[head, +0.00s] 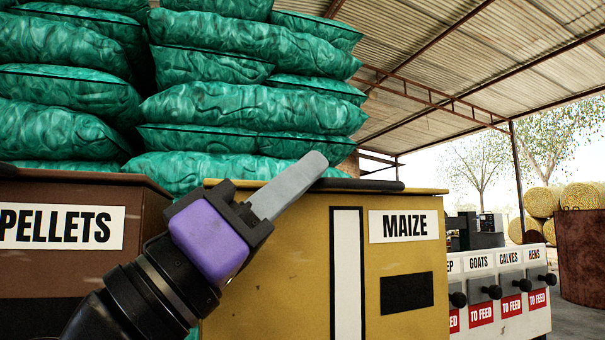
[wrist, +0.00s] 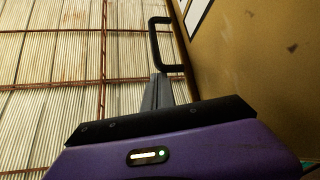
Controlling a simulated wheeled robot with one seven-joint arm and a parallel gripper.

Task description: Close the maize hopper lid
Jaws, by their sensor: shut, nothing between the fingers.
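The yellow maize hopper (head: 290,290) stands in the middle of the head view, with a MAIZE label. Its top edge looks flat. No raised lid panel shows above it, and I cannot tell whether the lid is fully seated. A dark bar, seemingly the lid handle (head: 365,185), runs along the top front edge. In the wrist view, a black U-shaped handle (wrist: 153,45) sticks out beside the hopper's face (wrist: 245,70). My gripper (head: 318,160) is shut and empty, in front of the hopper, fingertips angled up near the handle's left end. Contact is unclear.
The brown pellets hopper (head: 60,270) stands close on the left. Stacked green sacks (head: 255,105) rise behind both. A white panel with several dark knobs (head: 500,310) stands at the right. Open ground and round bales (head: 580,195) lie farther right.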

